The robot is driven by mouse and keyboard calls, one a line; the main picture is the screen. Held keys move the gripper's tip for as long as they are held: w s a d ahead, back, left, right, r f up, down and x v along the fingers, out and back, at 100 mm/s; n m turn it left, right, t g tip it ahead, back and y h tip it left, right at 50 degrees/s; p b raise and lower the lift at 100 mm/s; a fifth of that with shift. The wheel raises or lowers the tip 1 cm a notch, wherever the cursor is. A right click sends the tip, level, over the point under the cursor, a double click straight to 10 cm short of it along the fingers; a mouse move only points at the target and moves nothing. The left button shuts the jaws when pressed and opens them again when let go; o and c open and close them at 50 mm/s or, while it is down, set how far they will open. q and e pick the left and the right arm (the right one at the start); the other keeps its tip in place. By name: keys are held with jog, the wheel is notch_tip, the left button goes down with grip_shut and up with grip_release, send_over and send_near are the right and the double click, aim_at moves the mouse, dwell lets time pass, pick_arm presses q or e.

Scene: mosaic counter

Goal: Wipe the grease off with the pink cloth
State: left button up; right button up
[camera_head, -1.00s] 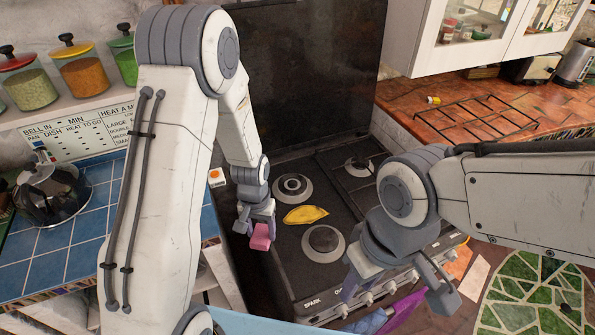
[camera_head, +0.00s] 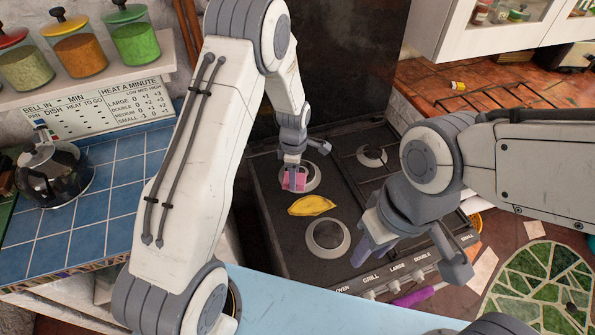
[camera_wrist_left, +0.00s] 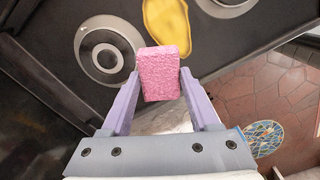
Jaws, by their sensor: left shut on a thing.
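The pink cloth (camera_head: 294,182), a small block-like piece, is gripped in my left gripper (camera_head: 294,176). In the head view it overlaps the rear left burner (camera_head: 309,179) of the dark stove; its height above the stove is unclear. The left wrist view shows the cloth (camera_wrist_left: 160,72) between both fingers. A yellow patch (camera_head: 312,206), possibly the grease, lies on the stove top between the two left burners, just in front of the cloth and apart from it in the head view. My right gripper (camera_head: 412,262) is open and empty near the stove's front right edge.
The front burner (camera_head: 327,236) and a right rear burner (camera_head: 372,156) are bare. A kettle (camera_head: 52,172) stands on the blue tiled counter at left. Spice jars (camera_head: 80,48) line the shelf above. A wire rack (camera_head: 505,98) lies on the terracotta counter at right.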

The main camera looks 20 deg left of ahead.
pick_arm(q)
jog(key=n, duration=0.1)
jog(key=w+n, duration=0.1)
jog(key=shift+d+f+n, duration=0.1)
jog(key=shift+d+n, duration=0.2)
jog(key=shift+f+b, duration=2.2)
jog(key=shift+f, duration=0.75)
jog(key=shift+f, duration=0.35)
jog(key=shift+s, duration=0.1)
